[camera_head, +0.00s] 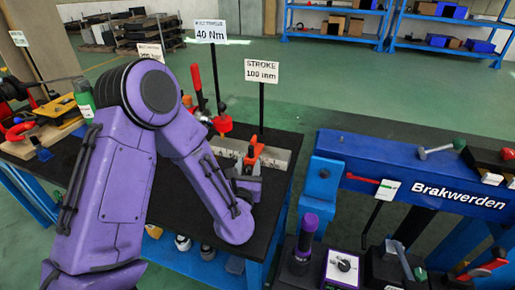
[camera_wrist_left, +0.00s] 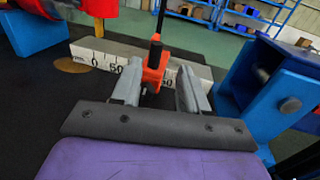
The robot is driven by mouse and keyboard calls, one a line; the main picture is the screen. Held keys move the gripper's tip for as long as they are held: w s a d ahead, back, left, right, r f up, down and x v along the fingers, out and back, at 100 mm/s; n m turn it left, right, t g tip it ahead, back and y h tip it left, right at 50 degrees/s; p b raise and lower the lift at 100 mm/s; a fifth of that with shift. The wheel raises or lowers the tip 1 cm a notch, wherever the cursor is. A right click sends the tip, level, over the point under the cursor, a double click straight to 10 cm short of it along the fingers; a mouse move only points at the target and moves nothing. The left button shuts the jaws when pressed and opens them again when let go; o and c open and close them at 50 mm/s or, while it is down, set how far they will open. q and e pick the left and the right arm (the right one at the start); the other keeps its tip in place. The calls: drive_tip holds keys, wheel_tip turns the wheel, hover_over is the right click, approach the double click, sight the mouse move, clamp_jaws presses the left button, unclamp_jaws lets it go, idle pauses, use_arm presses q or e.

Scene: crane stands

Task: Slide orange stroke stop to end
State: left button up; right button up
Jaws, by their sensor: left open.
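The orange stroke stop (camera_head: 255,150) sits on a pale scale block (camera_head: 282,157) on the black table. In the left wrist view the stop (camera_wrist_left: 155,67) stands right of the 50 mark on the scale block (camera_wrist_left: 88,52); the marks behind it are partly hidden. My left gripper (camera_head: 246,172) is low over the table in front of the stop. In the wrist view its open fingers (camera_wrist_left: 160,78) point at the stop, one on each side. Whether they touch it I cannot tell. My right gripper is not in view.
A "STROKE 100 mm" sign (camera_head: 262,71) rises behind the stop. A red tool (camera_head: 222,122) stands left of it. A blue "Brakwerden" beam (camera_head: 420,180) is on the right. A blue block (camera_wrist_left: 260,85) stands close to the right finger in the wrist view.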

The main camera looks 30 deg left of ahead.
sight(251, 150)
use_arm(q)
drive_tip(key=w+a, duration=0.1)
drive_tip(key=w+a+r+p, duration=0.1)
drive_tip(key=shift+w, duration=0.3)
drive_tip(key=x, duration=0.3)
drive_tip(key=p+x, duration=0.1)
drive_tip(key=x, duration=0.1)
drive_tip(key=shift+f, duration=0.35)
drive_tip(key=shift+w, duration=0.35)
clamp_jaws()
